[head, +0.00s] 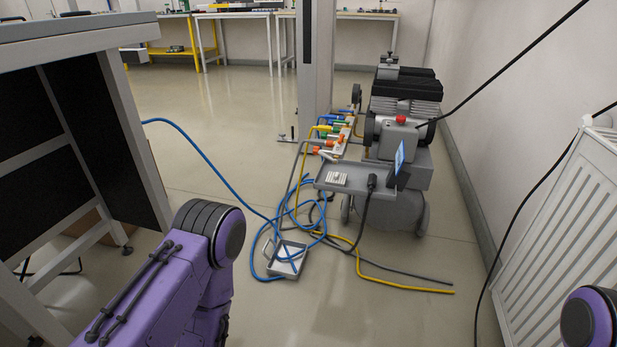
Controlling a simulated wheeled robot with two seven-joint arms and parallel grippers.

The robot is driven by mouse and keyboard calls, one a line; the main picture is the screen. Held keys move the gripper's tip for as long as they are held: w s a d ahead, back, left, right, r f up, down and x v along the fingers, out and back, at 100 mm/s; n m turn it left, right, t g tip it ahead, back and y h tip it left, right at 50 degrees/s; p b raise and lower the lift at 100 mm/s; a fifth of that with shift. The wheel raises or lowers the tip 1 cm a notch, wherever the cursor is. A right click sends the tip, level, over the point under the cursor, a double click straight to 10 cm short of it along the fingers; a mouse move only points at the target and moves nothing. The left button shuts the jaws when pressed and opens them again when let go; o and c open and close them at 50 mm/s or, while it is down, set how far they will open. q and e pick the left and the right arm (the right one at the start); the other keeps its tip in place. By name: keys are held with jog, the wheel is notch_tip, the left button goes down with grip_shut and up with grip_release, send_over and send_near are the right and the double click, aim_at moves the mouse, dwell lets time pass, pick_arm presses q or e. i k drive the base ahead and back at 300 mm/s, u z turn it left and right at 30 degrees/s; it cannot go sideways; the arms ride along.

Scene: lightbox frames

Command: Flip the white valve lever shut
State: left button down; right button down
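A bank of small valves (331,138) stands beside the compressor, in the middle of the head view. I see blue, green, yellow and orange-red parts on it. The white lever is too small to pick out with certainty among them, so I cannot tell its position. My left arm shows as purple links at the lower left, and a piece of my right arm shows at the lower right corner. Neither gripper is in view. Both visible arm parts appear well in front of the valves.
A grey compressor (402,100) stands behind a grey tray (355,179) with a small screen (399,156). Blue hose (196,150) and yellow hose (400,288) lie on the floor by a small metal tray (287,261). A workbench (84,35) stands left, a radiator (565,235) right.

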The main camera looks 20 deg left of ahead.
aim_at(334, 161)
jog(key=u, duration=0.45)
jog(key=i, duration=1.2)
jog(key=z, duration=0.25)
